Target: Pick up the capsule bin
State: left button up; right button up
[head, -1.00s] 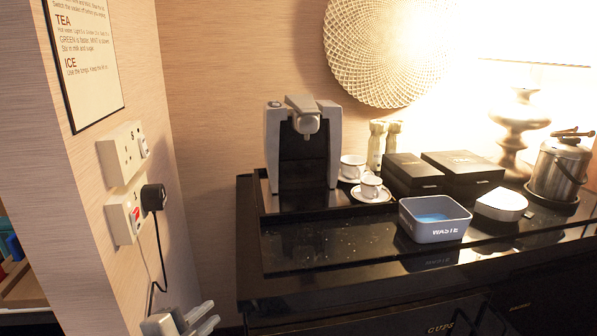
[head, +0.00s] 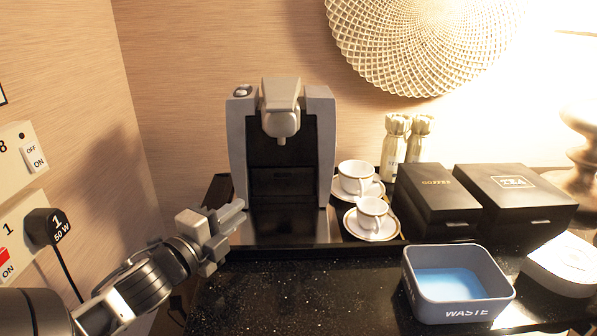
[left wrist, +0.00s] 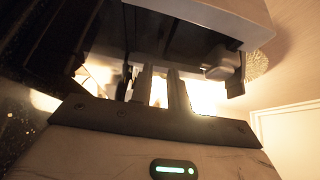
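The grey and black coffee machine (head: 323,140) stands upright at the back of the counter. A dark panel (head: 282,185) fills its lower front; I cannot tell whether this is the capsule bin. A grey open-topped bin (head: 462,312) marked WASTE, blue inside, stands at front right. My left gripper (head: 233,216) is left of and in front of the machine, pointing towards its lower front and apparently apart from it. In the left wrist view its two fingers (left wrist: 160,90) stand apart with an empty, narrow gap. Grey and dark machine parts (left wrist: 200,18) loom beyond them. My right gripper is out of view.
Two white cups on saucers (head: 371,222) stand right of the machine, with two wrapped bottles (head: 392,150) behind. Black coffee (head: 436,200) and tea (head: 520,200) boxes stand further right. A wall plug (head: 50,228) with a cable is at left. The front middle counter (head: 300,290) is clear.

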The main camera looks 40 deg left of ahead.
aim_at(276, 179)
pick_arm(q)
jog(key=w, duration=0.4)
jog(key=w+a+p, duration=0.1)
jog(key=w, duration=0.4)
jog(key=w+a, duration=0.1)
jog(key=w, duration=0.3)
jog(key=shift+w+a, duration=0.15)
jog(key=shift+w, duration=0.1)
jog(key=shift+r, duration=0.1)
grip_shut()
